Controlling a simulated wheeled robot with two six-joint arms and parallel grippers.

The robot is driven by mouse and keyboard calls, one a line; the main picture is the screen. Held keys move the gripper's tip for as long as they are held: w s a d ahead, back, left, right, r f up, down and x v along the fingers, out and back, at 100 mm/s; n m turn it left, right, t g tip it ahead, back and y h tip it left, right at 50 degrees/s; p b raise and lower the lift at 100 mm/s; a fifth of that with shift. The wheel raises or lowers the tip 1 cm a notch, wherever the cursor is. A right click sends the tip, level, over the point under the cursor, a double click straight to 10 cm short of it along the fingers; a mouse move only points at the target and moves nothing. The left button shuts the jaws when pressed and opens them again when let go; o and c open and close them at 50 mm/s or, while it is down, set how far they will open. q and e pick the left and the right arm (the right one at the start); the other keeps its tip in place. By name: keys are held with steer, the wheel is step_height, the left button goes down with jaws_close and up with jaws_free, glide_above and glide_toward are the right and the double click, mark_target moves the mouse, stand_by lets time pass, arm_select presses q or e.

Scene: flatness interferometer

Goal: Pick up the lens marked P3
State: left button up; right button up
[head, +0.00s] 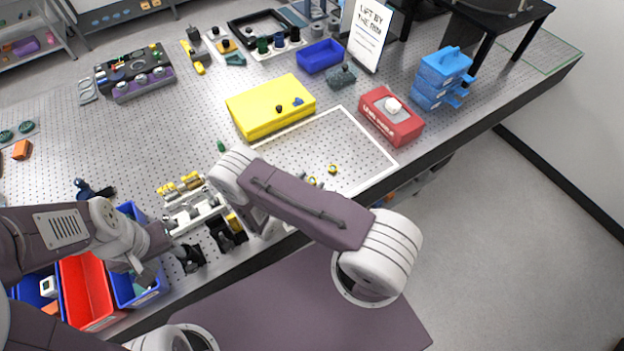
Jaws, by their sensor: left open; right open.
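No marking P3 is legible in the head view, so I cannot tell which piece is that lens. Two small yellow-rimmed round pieces, one of them here (333,169), lie in the white-outlined area of the perforated bench; the other is partly hidden by my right arm. A white rack (192,213) with several brass-coloured cylindrical parts (181,186) stands near the front edge. My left gripper (188,259) is open, low in front of the rack. My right gripper (229,236) is open, just right of it, partly hidden by my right arm. Neither visibly holds anything.
A yellow case (270,106) lies mid-bench. A red box (391,117) and stacked blue boxes (441,77) stand to the right, near a sign (368,34). The white-outlined area (350,140) is mostly clear.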

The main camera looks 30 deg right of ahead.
jaws_close()
steer(key=shift+r, duration=0.15)
steer(key=shift+r, duration=0.25)
steer(key=r, duration=0.1)
steer(key=r+b, duration=0.1)
steer(key=a+r, duration=0.1)
steer(key=shift+s+r, duration=0.3)
steer(key=shift+r, duration=0.05)
steer(key=s+a+r+b, duration=0.2)
steer(key=s+a+r, duration=0.4)
steer(key=s+a, duration=0.1)
steer(key=shift+s+r, duration=0.3)
steer(key=shift+s, duration=0.35)
